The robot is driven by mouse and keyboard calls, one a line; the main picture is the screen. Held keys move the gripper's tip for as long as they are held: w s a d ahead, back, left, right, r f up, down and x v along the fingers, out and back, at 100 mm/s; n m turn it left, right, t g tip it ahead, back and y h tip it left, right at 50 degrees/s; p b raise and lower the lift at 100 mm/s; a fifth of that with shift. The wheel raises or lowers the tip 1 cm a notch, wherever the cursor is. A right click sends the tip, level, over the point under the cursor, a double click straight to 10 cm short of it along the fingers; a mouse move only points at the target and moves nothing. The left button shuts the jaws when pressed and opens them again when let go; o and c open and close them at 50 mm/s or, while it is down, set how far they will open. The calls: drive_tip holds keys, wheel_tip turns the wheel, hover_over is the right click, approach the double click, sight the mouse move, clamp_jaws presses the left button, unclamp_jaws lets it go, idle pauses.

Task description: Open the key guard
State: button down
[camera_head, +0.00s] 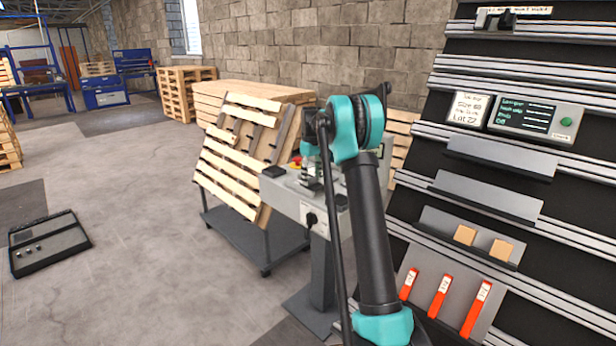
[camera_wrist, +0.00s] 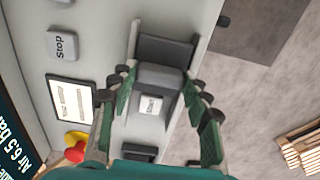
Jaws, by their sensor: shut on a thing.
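In the wrist view, the key guard (camera_wrist: 158,79) looks like a dark grey hinged cover with a small white label, on the light grey console (camera_wrist: 209,20). My gripper (camera_wrist: 160,92) has its two green fingers on either side of it and is shut on it. A darker flat part adjoins it at the top of that view. Whatever the guard covers is hidden. In the head view, the console (camera_head: 318,220) stands on a post, and my arm hides much of its top.
A leaning pallet (camera_head: 235,160) stands behind the console. A rack with red-handled tools (camera_head: 440,296) is at the right.

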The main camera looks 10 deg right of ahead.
sight(311, 178)
drive_tip(key=c, duration=0.7)
unclamp_jaws()
wheel_tip(311, 178, up, 12)
drive_tip(key=shift+r, duration=0.1)
drive_tip(key=s+f+m+t, duration=0.1)
drive_tip(key=s+f, duration=0.6)
drive_tip(key=s, duration=0.9)
drive_tip(key=s+f+m+t, duration=0.1)
drive_tip(key=s+f+m, duration=0.2)
drive_tip(key=s, duration=1.4)
drive_tip(key=s+f+m+t, duration=0.2)
drive_tip(key=s+f+m, duration=0.1)
drive_tip(key=s+f, duration=0.9)
drive_tip(key=shift+s+a, duration=0.1)
drive_tip(key=shift+s, duration=2.1)
